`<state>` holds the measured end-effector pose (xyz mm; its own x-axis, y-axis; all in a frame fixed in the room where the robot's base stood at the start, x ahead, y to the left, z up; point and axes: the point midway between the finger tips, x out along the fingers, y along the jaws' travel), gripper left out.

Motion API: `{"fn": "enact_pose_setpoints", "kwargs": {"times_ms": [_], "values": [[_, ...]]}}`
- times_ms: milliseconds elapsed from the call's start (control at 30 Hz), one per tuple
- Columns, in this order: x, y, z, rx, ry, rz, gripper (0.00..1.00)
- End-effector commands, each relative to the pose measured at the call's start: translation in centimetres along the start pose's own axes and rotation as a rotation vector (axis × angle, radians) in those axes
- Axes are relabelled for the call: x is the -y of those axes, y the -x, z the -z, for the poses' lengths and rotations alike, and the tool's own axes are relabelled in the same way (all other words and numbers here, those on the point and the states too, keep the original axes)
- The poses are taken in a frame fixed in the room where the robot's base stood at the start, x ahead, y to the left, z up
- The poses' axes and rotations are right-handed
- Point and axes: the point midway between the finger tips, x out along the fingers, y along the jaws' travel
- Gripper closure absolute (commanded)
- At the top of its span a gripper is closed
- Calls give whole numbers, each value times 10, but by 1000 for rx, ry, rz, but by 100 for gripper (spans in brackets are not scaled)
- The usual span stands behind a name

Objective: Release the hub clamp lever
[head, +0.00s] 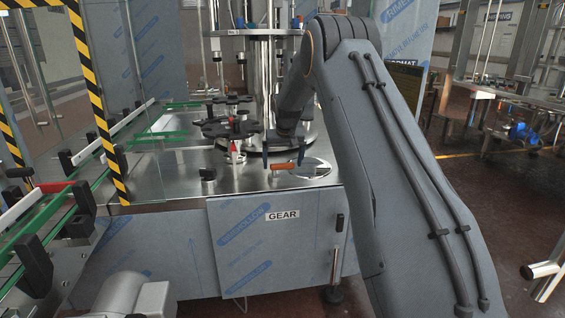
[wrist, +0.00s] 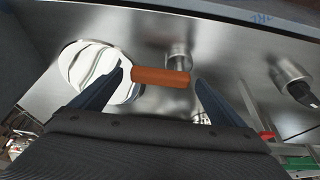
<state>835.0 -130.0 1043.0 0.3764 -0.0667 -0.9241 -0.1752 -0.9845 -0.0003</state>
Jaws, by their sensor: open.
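An orange cylindrical handle (head: 286,170) lies near the front of the steel machine table, just below my gripper (head: 283,160). In the wrist view the orange handle (wrist: 161,77) shows between my two open fingertips. The fingers look apart from it on both sides, and nothing is held. The black star wheel (head: 230,127) stands on the table to the left of my gripper. A small red part (head: 234,147) shows at its front, and a red bar (wrist: 268,135) shows at the right of the wrist view. I cannot tell for certain which part is the hub clamp lever.
A round polished plate (head: 312,168) lies right of the handle; it also shows in the wrist view (wrist: 98,72). A steel column (head: 266,80) rises behind my gripper. A green-edged conveyor (head: 60,215) runs along the left.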

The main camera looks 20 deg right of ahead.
Motion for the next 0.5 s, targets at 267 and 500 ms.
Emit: {"fn": "enact_pose_setpoints", "kwargs": {"times_ms": [267,500], "values": [[0,26,1,-3,0,0,6],[0,61,0,-3,0,0,6]]}}
